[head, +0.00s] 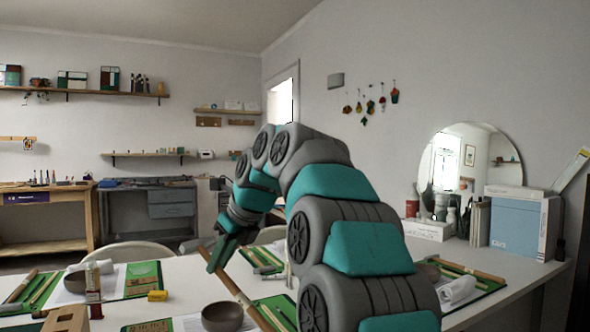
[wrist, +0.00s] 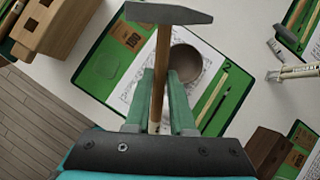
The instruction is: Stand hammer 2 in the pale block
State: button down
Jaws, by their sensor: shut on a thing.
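My gripper (head: 222,254) is shut on a hammer and holds it above the table. In the wrist view the wooden handle (wrist: 161,50) passes between the fingers (wrist: 161,85), with the grey steel head (wrist: 168,14) beyond the fingertips. In the head view the handle (head: 240,296) slants down to the right, with the head (head: 196,244) at its upper left end. I see no number on the hammer. The pale block (head: 66,320), wooden with dark holes, is cut off at the lower left; it also shows at the upper left of the wrist view (wrist: 62,28), apart from the hammer.
A darker brown block (wrist: 266,148) is at the wrist view's lower right. White table (head: 185,275) shows between the mats.

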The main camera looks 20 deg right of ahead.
jog(key=w+d+r+m+t+h, duration=0.1)
jog(key=w+d+r+m+t, duration=0.1)
jog(key=d+r+t, duration=0.2)
jog(key=w+d+r+m+t+h+b, duration=0.1)
jog(key=w+d+r+m+t, duration=0.1)
jog(key=d+r, duration=0.6)
jog(key=w+d+r+m+t, duration=0.1)
jog(key=w+d+r+t, duration=0.3)
jog(key=d, duration=0.5)
notch_tip(320, 180, up, 2)
jog(key=shift+r+m+t+h, duration=0.2)
jog(key=shift+m+t+h, duration=0.2)
jog(key=shift+t, duration=0.8)
jog(key=shift+d, duration=0.1)
